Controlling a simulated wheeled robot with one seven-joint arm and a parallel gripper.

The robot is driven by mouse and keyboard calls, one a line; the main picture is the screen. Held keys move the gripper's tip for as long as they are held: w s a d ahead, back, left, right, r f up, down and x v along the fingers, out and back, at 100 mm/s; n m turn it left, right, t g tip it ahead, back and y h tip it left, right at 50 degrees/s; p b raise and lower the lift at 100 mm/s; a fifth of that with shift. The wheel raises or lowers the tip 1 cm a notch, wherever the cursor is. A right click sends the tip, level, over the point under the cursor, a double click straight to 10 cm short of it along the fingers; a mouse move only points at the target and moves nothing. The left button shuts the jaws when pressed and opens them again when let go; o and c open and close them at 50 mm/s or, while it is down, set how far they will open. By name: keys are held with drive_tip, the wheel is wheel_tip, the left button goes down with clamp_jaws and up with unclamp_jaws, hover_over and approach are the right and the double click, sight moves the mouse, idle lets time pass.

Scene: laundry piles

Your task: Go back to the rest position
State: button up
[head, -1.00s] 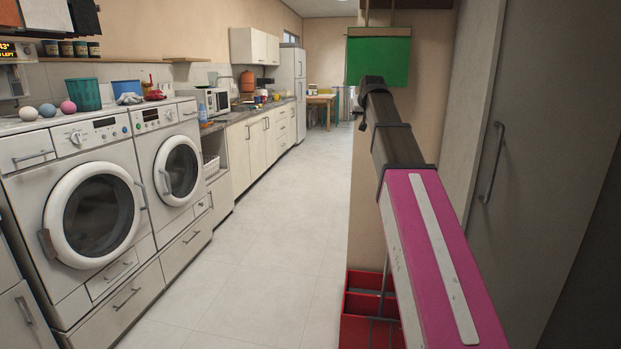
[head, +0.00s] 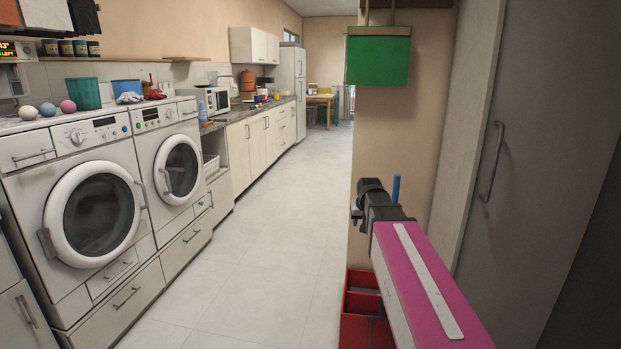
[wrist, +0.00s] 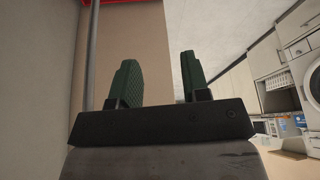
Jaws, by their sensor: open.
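My gripper shows in the wrist view (wrist: 160,85) with its two dark green fingers apart and nothing between them. Behind the fingers are a tan wall and pale floor. In the head view my pink arm reaches forward on the right side, and its dark wrist end is beside the tan wall's edge. The fingers cannot be made out in the head view.
Two white washing machines (head: 95,215) stand along the left, with counters and a fridge (head: 292,70) beyond. A red compartmented bin (head: 362,300) is low beside my arm. A green box (head: 378,58) hangs on the wall. A grey door (head: 545,150) is close at right. The central floor is clear.

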drive_tip(key=s+f+g, duration=0.4)
drive_tip(key=s+f, duration=1.5)
drive_tip(key=s, duration=0.2)
drive_tip(key=shift+s+f+g, duration=0.3)
drive_tip(key=shift+f, duration=0.1)
drive_tip(key=shift+a, duration=0.1)
idle(0.7)
